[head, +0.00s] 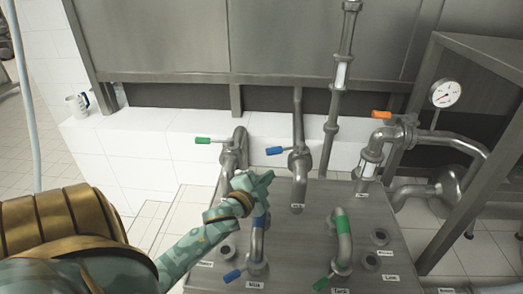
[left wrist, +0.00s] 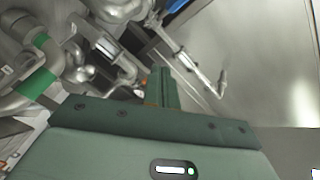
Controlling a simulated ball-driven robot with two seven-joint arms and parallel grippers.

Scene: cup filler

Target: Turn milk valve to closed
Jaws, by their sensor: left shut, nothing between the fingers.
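My left gripper (head: 258,183) is in the middle of the head view, shut and empty, above the pipe with a blue band (head: 259,221). Its closed fingers also show in the left wrist view (left wrist: 160,88). A valve with a blue handle (head: 275,151) sits on a pipe behind and slightly right of the gripper; its handle points left. Another blue handle (head: 232,275) is low at the front, below the gripper. The labels are too small to read surely, so I cannot tell which blue valve is the milk valve. The gripper touches neither handle.
A green handle (head: 203,140) is at the back left, an orange handle (head: 381,114) at the back right, and another green handle (head: 321,284) at the front. A pressure gauge (head: 445,93) stands right. A mug (head: 77,105) sits on the white tiled ledge (head: 140,135).

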